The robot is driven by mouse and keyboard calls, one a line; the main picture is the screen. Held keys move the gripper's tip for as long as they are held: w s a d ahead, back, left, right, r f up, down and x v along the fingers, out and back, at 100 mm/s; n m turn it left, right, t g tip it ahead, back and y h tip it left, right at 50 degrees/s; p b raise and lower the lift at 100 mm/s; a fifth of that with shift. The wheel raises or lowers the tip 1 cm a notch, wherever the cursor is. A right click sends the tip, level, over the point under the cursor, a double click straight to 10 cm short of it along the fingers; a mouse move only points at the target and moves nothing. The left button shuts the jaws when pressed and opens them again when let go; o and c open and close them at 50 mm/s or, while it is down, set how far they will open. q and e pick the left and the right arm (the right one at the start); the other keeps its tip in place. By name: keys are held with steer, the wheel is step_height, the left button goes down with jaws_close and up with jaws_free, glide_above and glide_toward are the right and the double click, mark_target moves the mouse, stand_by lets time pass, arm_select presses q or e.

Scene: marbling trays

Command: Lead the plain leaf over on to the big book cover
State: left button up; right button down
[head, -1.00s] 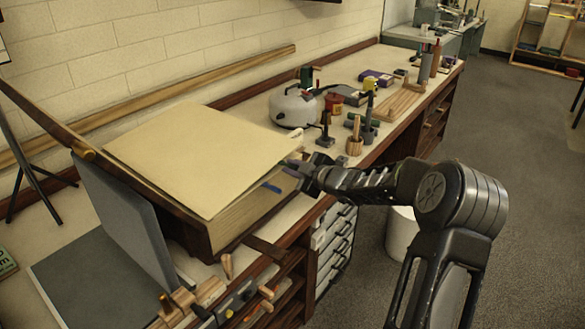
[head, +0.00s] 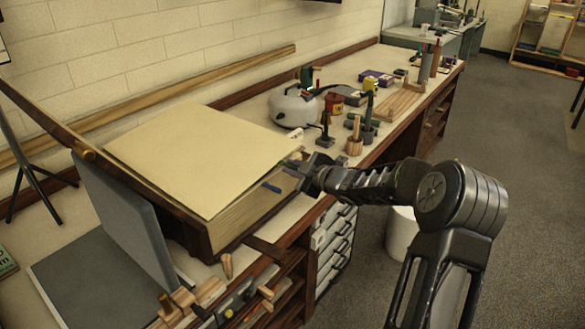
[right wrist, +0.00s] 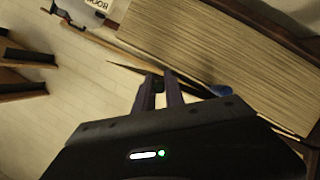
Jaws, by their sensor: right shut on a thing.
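The plain leaf (head: 195,155) is a large cream sheet lying on top of the thick page block (head: 250,207) of the big book. The big book cover (head: 45,116) looks like the dark brown board raised at the left, seen nearly edge-on. My right gripper (head: 291,170) is at the right side of the book, by the leaf's right corner. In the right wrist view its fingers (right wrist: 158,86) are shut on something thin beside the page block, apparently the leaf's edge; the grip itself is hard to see. My left gripper is not in view.
A grey-blue board (head: 125,215) stands upright in front of the brown cover, by a flat grey board (head: 85,280). A small blue item (head: 271,187) sticks out at the page block.

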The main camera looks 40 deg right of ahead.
steer(key=shift+r, duration=0.1)
steer(key=shift+a+r+n+b, duration=0.2)
steer(key=shift+r+n+b, duration=0.2)
steer(key=shift+r+b, duration=0.55)
steer(key=s+a+r+n+t+h+b, duration=0.1)
steer(key=s+a+r+n+t+b, duration=0.15)
steer(key=a+r+b, duration=0.4)
steer(key=s+a+r+n+t+h+b, duration=0.1)
steer(key=a+r+n+b, duration=0.3)
steer(key=r+b, duration=0.45)
steer(key=s+a+r+n+t+y+b, duration=0.1)
steer(key=s+a+r+n+b, duration=0.2)
steer(key=a, duration=0.7)
steer(key=s+a+r+n+t+b, duration=0.2)
steer(key=s+a+r+n+b, duration=0.1)
steer(key=a+n+b, duration=0.4)
steer(key=shift+a+r+n+y+b, duration=0.4)
steer(key=shift+a+r+b, duration=0.15)
steer(key=shift+a+b, duration=1.6)
steer(key=shift+d+b, duration=0.3)
steer(key=shift+d, duration=0.05)
